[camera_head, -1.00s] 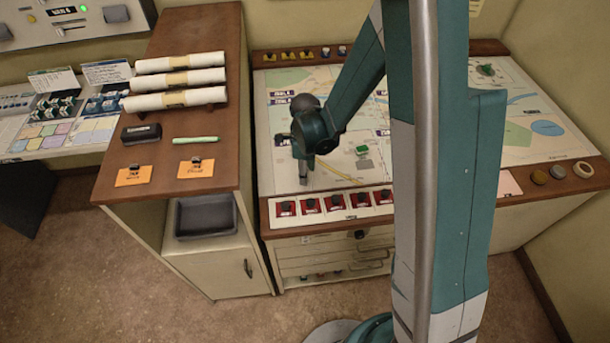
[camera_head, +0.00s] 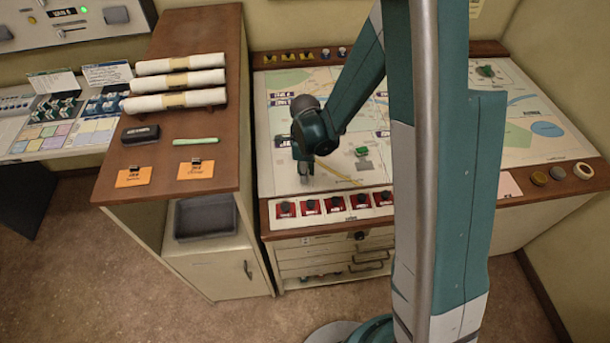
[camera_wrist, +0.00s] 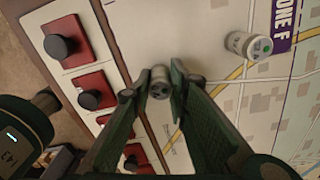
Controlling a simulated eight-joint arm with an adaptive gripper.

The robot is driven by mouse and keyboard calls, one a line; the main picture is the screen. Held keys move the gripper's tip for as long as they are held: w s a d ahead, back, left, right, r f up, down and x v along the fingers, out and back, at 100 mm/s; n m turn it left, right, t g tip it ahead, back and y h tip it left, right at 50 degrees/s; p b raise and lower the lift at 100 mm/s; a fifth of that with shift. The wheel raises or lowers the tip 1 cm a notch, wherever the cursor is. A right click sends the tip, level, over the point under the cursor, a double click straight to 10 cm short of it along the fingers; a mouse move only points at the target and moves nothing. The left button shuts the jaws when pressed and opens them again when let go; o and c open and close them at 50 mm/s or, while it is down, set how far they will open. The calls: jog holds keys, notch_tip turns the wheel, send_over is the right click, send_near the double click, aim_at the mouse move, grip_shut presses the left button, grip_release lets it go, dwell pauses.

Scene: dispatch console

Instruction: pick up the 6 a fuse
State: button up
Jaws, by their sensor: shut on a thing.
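My gripper (camera_wrist: 160,88) points down over the map table in the wrist view. Its two dark green fingers are shut on a small grey cylinder (camera_wrist: 159,83) with a darker end, held between the fingertips. I cannot read any rating on it, so I cannot tell for sure whether it is the 6 A fuse. In the head view my gripper (camera_head: 306,173) is over the near left part of the map, behind the row of red switches; the held piece is too small to make out there. A pale cylinder with a green-marked grey end (camera_wrist: 250,45) is on the map.
Red panels with black knobs (camera_wrist: 80,75) line the table's near edge, close to the fingers. A wooden cabinet (camera_head: 225,120) with rolled charts (camera_head: 180,80) stands left. Round pieces (camera_head: 558,172) lie at the table's right edge. Much of the map (camera_head: 340,110) is clear.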

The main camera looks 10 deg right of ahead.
jog(key=shift+r, duration=0.1)
jog(key=shift+r, duration=4.9)
